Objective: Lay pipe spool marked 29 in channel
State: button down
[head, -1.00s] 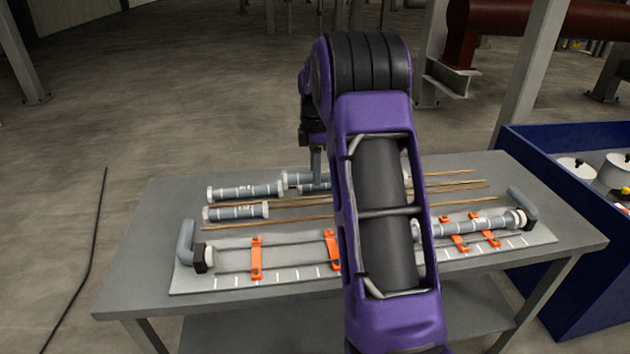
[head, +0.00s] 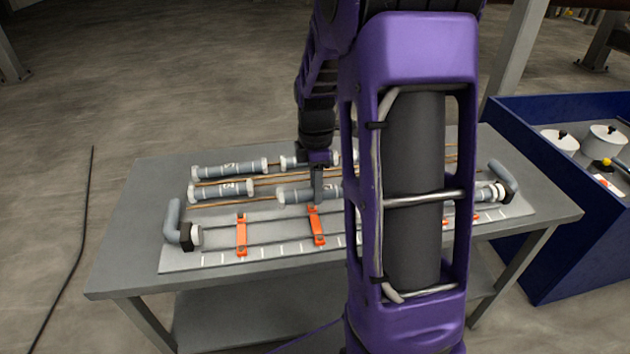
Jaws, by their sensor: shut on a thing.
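My gripper (head: 317,194) is shut on a grey pipe spool (head: 296,196) with pale end flanges. It holds the spool lengthwise, apparently a little above the back edge of the channel plate. My arm hides the spool's right end, and I cannot read its number. The channel (head: 275,232) is a pair of rails on a grey plate, with an elbow (head: 173,215) at the left end and another elbow (head: 504,178) at the right. Orange clamps (head: 241,235) cross it. The channel's left stretch is empty; my arm hides most of its right part.
Other spools lie behind the channel: one at back left (head: 229,170), one before it (head: 221,189), and one partly hidden (head: 292,161). Thin copper-coloured rods (head: 270,203) lie among them. A blue bin (head: 540,205) with white pots (head: 604,140) stands right of the table.

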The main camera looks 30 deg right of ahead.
jog(key=shift+f+b, duration=2.8)
jog(key=shift+f, duration=1.3)
jog(key=shift+c, duration=2.2)
grip_release()
notch_tip(320, 180, up, 18)
jog(key=p, duration=0.3)
jog(key=shift+f+p, duration=0.25)
jog(key=shift+p, duration=0.05)
